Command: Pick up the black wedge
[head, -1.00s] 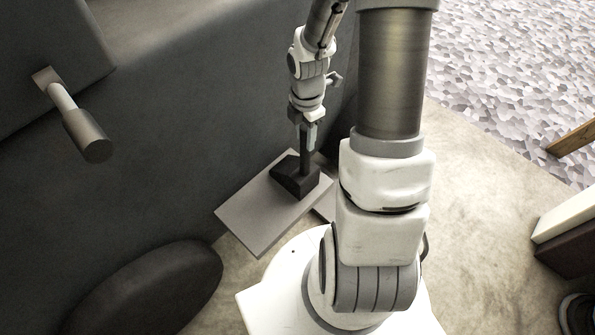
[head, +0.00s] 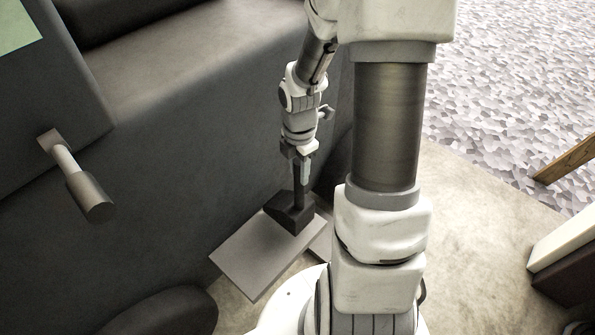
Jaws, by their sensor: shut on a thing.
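The black wedge (head: 288,214) is near the middle of the head view, low and dark with a sloping side. It is at the far right part of a flat grey board (head: 248,262). I cannot tell whether it rests on the board or is slightly above it. My gripper (head: 301,183) points down from above and is shut on the wedge at its upper right part. The fingertips are small and dark against the wedge, so the exact contact is hard to see.
A dark grey sofa-like body (head: 190,140) rises directly behind and left of the board. A grey cylindrical handle (head: 88,195) sticks out at the left. A dark rounded cushion (head: 165,312) is at the lower left. Open beige floor (head: 475,215) lies to the right.

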